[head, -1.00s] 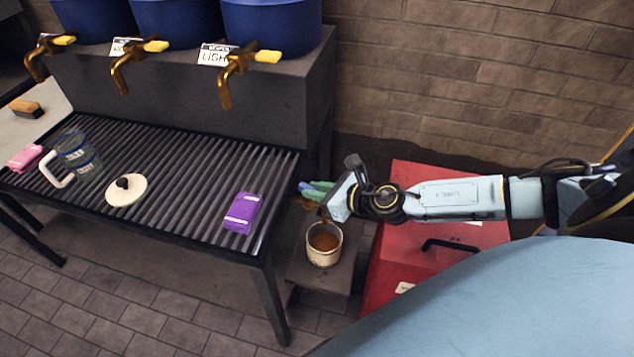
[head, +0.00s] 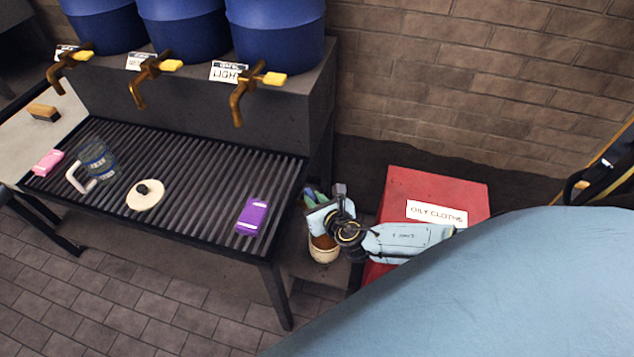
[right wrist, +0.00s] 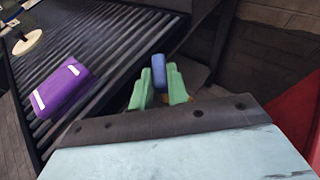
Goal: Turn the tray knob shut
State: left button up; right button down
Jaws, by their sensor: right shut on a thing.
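The slatted tray (head: 190,165) stands on legs under the barrel taps in the head view. The blue knob (right wrist: 158,72) shows in the right wrist view just off the tray's right end, between green fingertips. My right gripper (right wrist: 160,86) is shut on this knob. In the head view my right gripper (head: 312,194) is at the tray's right edge, above a cup of brown liquid (head: 323,249); its hand hides the knob there. My left gripper is not in view.
A purple block (head: 252,216), a white lid (head: 145,195), a glass jug (head: 97,158) and a pink block (head: 48,162) lie on the tray. Brass taps (head: 240,92) hang above it. A red oily cloths bin (head: 405,188) stands to the right.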

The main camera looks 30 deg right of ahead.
jog(key=shift+a+m+h+p, duration=0.35)
jog(key=shift+m+h+p, duration=0.15)
jog(key=shift+m+h, duration=0.55)
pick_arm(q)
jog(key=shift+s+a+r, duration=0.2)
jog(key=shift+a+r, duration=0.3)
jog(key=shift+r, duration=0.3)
pick_arm(e)
jog(key=shift+w+a+m+g+h, duration=0.15)
jog(key=shift+m+g+h, duration=0.6)
jog(key=shift+m+h, duration=0.35)
jog(key=shift+w+a+m+g+h, duration=0.1)
jog(key=shift+a+m+g+h, duration=0.05)
jog(key=shift+m+g+h, duration=0.8)
jog(key=shift+w+a+m+g+h, duration=0.15)
jog(key=shift+m+g+h, duration=0.45)
jog(key=shift+m+h, duration=0.65)
jog(key=shift+m, duration=0.25)
jog(key=c, duration=1.4)
grip_release()
jog(key=shift+o, duration=0.2)
